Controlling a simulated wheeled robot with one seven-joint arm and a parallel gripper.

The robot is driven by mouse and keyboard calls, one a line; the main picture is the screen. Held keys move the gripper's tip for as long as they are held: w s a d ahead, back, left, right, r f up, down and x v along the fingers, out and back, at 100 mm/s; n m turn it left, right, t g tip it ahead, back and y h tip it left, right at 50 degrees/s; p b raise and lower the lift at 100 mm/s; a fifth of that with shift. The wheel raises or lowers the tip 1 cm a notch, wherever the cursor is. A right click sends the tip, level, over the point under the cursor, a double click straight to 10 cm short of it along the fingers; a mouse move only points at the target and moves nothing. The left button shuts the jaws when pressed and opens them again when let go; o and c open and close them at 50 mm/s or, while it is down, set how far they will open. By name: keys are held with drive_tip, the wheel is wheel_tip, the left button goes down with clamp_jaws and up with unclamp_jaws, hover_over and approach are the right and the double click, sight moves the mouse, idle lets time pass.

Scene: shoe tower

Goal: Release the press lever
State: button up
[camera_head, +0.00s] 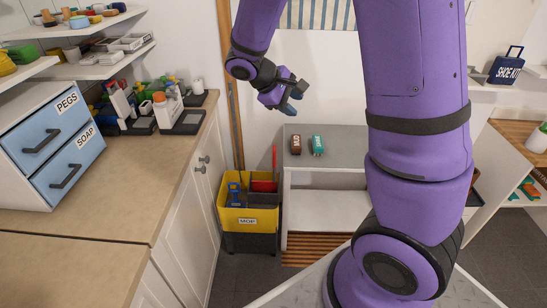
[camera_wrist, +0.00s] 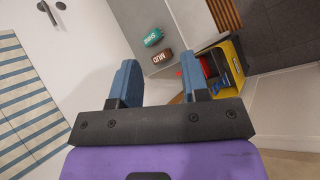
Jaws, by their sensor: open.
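The yellow mop bucket (camera_head: 250,221) stands on the floor between the counter and a grey-white shelf unit. A thin red lever (camera_head: 274,160) rises upright at its right back, above a red part (camera_head: 263,186) inside the bucket. A blue part (camera_head: 234,192) sits at its left. The bucket (camera_wrist: 238,54) also shows at the right of the wrist view, partly behind a finger, with the red part (camera_wrist: 207,66) in it. My gripper (camera_head: 293,98) is open and empty, above and apart from the bucket and lever. Its two blue fingers also show in the wrist view (camera_wrist: 160,82).
A brown block marked MUD (camera_wrist: 161,57) and a teal block marked SHINE (camera_wrist: 153,37) lie on the shelf unit (camera_head: 345,138) below my gripper. The wooden counter (camera_head: 130,190) with drawers (camera_head: 55,145) is at the left. Air around my gripper is free.

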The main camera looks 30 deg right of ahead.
sight(274, 157)
drive_tip(key=w+f+n+t+h, duration=0.1)
drive_tip(key=w+f+n+t, duration=0.5)
drive_tip(key=f, duration=0.7)
drive_tip(key=w+d+f+n+t+h, duration=0.1)
drive_tip(key=w+f+n+t+h, duration=0.2)
drive_tip(key=f+n, duration=0.75)
drive_tip(key=w+f+n+t, duration=0.5)
drive_tip(key=w+f+n, duration=0.1)
drive_tip(key=f, duration=0.9)
drive_tip(key=shift+m, duration=0.25)
drive_tip(key=x, duration=1)
drive_tip(key=shift+w+d+r, duration=0.2)
drive_tip(key=shift+d, duration=0.1)
clamp_jaws()
